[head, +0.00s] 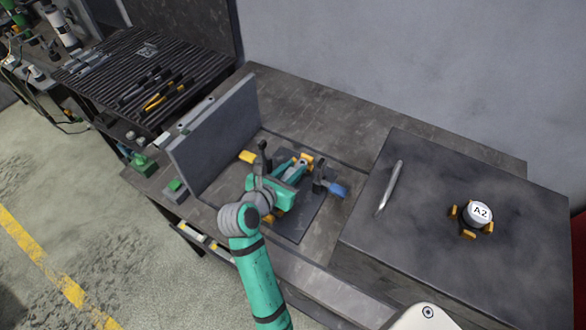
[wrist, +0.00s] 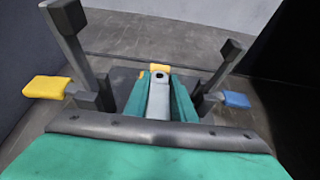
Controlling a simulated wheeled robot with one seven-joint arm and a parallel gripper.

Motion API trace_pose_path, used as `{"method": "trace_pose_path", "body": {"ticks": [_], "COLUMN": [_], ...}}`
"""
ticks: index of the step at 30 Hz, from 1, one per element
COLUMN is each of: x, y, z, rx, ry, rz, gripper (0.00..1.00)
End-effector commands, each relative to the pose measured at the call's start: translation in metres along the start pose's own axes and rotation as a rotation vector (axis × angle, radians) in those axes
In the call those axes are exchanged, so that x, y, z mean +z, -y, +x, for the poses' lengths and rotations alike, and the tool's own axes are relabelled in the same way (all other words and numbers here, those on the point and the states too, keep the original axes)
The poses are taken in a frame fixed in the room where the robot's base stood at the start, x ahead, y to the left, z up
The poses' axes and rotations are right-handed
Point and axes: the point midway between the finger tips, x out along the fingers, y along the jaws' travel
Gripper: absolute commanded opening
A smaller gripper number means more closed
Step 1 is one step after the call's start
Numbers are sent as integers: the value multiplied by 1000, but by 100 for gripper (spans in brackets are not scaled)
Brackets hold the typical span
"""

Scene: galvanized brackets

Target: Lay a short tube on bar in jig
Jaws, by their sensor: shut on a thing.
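My gripper (head: 290,172) is over the jig (head: 316,215) on the bench, pointing down into it. In the wrist view its two teal fingers (wrist: 159,95) are shut on a light grey piece with a dark hole near its far end, which looks like the short tube (wrist: 159,101). Yellow blocks (head: 306,160) of the jig stand just beyond the fingertips. Upright dark clamps with a yellow handle (wrist: 47,87) and a blue handle (wrist: 237,99) flank the gripper. The bar is hidden, and I cannot tell whether the tube touches it.
A grey upright plate (head: 215,140) stands left of the jig. On the dark block (head: 430,250) at right lie a slim grey rod (head: 390,187) and a round white A2 piece (head: 479,212) between yellow stops. A slatted rack (head: 120,80) with tools is at the back left.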

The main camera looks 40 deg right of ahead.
Motion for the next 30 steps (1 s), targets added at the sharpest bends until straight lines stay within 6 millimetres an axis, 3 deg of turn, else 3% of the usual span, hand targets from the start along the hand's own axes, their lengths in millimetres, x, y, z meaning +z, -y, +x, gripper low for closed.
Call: {"method": "trace_pose_path", "body": {"ticks": [6, 7, 9, 20, 25, 30], "x": [-3, -2, -2, 2, 1, 1], "y": [0, 0, 0, 0, 0, -1], "z": [1, 1, 1, -1, -23, -58], "rx": [0, 0, 0, 1, 2, 4], "ry": [0, 0, 0, 1, 2, 2], "rz": [-1, -1, 0, 1, 0, 0], "gripper": [0, 30, 42, 42, 42, 42]}}
